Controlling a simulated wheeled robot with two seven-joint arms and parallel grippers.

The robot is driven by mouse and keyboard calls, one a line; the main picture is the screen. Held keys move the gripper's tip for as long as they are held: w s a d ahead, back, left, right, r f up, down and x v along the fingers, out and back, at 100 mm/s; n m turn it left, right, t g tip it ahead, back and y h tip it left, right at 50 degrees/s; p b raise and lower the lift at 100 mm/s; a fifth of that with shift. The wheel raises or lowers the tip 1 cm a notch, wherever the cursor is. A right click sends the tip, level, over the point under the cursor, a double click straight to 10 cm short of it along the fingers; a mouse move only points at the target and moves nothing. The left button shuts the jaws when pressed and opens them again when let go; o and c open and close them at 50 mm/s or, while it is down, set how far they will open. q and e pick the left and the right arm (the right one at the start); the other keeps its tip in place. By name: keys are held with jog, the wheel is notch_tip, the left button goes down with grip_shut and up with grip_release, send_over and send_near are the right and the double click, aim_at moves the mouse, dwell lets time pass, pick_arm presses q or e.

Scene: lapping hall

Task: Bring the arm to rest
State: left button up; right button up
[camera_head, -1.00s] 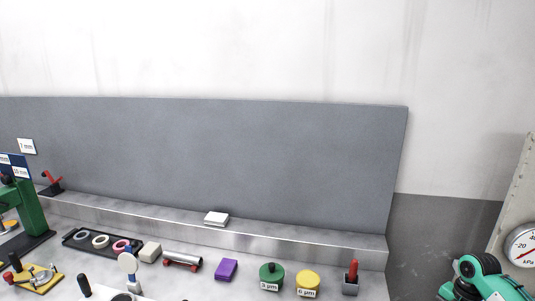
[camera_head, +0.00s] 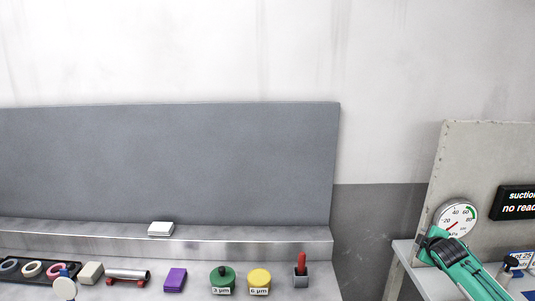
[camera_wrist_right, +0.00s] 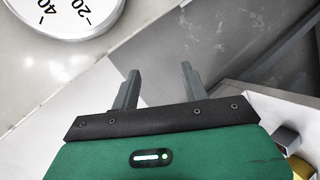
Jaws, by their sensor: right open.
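My right arm (camera_head: 462,268) is green and shows at the lower right of the head view, in front of the gauge panel. Its gripper (camera_wrist_right: 158,82) shows in the right wrist view with two dark grey fingers standing apart. Nothing is between them. In the head view the fingers cannot be made out. My left gripper is not in view.
A pressure gauge (camera_head: 455,217) sits on a pale panel (camera_head: 480,150) beside a dark display (camera_head: 517,203). On the bench left stand a green-lidded jar (camera_head: 222,279), a yellow-lidded jar (camera_head: 259,281), a purple block (camera_head: 175,279) and a red-handled tool (camera_head: 300,264).

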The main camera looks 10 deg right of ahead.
jog(key=w+a+r+m+t+y, duration=0.1)
jog(key=w+a+r+t+y, duration=0.2)
jog(key=r+t, duration=0.45)
jog(key=s+a+f+m+g+h, duration=0.1)
jog(key=s+f+g, duration=0.2)
jog(key=f, duration=1.1)
jog(key=s+a+f+m+g, duration=0.2)
jog(key=s+f+g, duration=0.1)
jog(key=f, duration=1.1)
jog(key=s+a+f+g, duration=0.25)
jog(key=s+f, duration=0.25)
jog(key=f, duration=0.3)
jog(key=s+a+f+m+g+y, duration=0.1)
jog(key=s+a+f, duration=0.4)
jog(key=f, duration=0.4)
jog(key=s+a+f+g, duration=0.1)
jog(key=s+a+f, duration=0.1)
jog(key=s+f, duration=0.5)
jog(key=s+a+f+g+y, duration=0.1)
jog(key=s+a+f+g, duration=0.1)
jog(key=s+a+f, duration=0.5)
jog(key=s+a+f+m+g+y, duration=0.1)
jog(key=s+a+f+g, duration=0.2)
jog(key=s, duration=1.5)
jog(key=s+a+f+g, duration=0.2)
jog(key=s+a+f, duration=0.9)
jog(key=a, duration=0.5)
jog(key=shift+s+y, duration=0.4)
jog(key=shift+s, duration=0.45)
